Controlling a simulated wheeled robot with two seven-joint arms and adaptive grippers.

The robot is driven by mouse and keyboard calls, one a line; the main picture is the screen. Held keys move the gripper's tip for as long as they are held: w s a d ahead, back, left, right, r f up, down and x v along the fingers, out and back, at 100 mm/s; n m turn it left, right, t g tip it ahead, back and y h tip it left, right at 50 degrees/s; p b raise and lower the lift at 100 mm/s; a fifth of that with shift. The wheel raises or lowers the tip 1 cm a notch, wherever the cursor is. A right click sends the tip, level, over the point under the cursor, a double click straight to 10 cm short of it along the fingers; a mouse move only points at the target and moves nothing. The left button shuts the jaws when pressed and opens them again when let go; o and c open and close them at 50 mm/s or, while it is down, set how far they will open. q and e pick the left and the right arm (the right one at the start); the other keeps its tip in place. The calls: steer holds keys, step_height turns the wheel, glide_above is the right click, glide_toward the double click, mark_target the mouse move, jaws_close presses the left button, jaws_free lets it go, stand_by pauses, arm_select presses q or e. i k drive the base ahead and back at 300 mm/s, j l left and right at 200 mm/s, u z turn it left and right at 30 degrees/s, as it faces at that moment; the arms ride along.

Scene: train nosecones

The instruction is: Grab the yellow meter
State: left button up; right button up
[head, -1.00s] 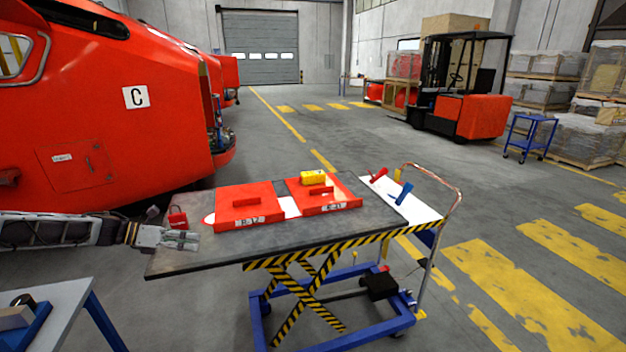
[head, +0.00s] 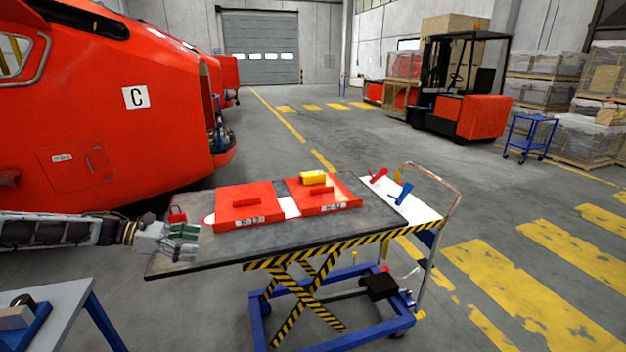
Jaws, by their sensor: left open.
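The yellow meter (head: 312,178) is a small yellow block at the back of the right red panel (head: 330,203) on the lift table (head: 185,262). My left gripper (head: 190,240) is open and empty over the left end of the table. It is well to the left of the yellow meter, with the left red panel (head: 232,212) between them. My right gripper is not in view.
A small red object (head: 177,214) stands on the table just behind my left gripper. A white shelf with red, yellow and blue handles (head: 402,194) and a push bar (head: 455,215) are at the table's right end. A grey bench (head: 50,300) is at lower left.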

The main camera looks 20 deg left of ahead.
mark_target(318, 177)
steer(key=i, duration=2)
